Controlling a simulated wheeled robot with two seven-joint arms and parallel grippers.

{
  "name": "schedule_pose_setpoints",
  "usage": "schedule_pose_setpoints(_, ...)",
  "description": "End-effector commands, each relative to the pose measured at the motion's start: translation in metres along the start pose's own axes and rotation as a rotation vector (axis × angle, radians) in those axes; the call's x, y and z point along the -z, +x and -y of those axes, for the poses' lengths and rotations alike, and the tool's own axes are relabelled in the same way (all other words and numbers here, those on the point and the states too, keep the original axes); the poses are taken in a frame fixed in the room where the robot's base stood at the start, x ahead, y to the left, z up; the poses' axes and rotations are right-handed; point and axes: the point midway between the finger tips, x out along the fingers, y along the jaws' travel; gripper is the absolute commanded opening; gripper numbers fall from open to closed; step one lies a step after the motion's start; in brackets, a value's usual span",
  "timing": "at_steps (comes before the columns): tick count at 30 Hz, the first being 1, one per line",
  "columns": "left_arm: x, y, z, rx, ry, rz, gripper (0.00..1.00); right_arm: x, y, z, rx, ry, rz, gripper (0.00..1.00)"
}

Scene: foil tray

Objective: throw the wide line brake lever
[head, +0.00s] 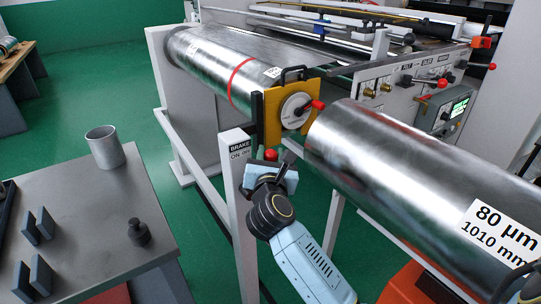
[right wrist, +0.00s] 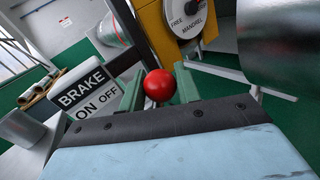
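The brake lever's red ball knob (head: 271,155) shows beside the white post with the BRAKE ON/OFF label (head: 239,150). In the right wrist view the red knob (right wrist: 158,85) lies between the two green fingers of my right gripper (right wrist: 159,88). It fills most of the gap, but I cannot tell whether both fingers press on it. The BRAKE label (right wrist: 90,95) is left of the fingers there, with ON nearer the left and OFF nearer the fingers. In the head view my right gripper (head: 276,162) is at the knob. The lever's shaft is hidden. My left gripper is out of view.
A large foil roll (head: 400,165) lies right of the gripper. Another roll (head: 215,68) with a red band lies behind, by a yellow bracket (head: 273,115). A grey table (head: 90,240) with a metal cup (head: 105,148) stands left. Green floor shows between table and machine.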

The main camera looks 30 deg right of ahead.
Motion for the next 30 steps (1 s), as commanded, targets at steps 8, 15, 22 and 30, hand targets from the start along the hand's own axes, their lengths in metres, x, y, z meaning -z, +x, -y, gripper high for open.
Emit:
schedule_pose_setpoints(8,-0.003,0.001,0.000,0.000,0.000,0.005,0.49,0.000,-0.001,-0.001,-0.001,-0.004,0.002,0.00)
schedule_pose_setpoints(15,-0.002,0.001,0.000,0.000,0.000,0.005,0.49,-0.004,-0.007,-0.010,-0.011,-0.096,0.060,0.00)
schedule_pose_setpoints(22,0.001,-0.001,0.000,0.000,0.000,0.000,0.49,-0.004,-0.007,-0.011,-0.013,-0.106,0.066,0.00)
schedule_pose_setpoints(30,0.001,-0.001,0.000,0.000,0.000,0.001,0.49,-0.004,-0.007,-0.011,-0.015,-0.104,0.066,0.53)
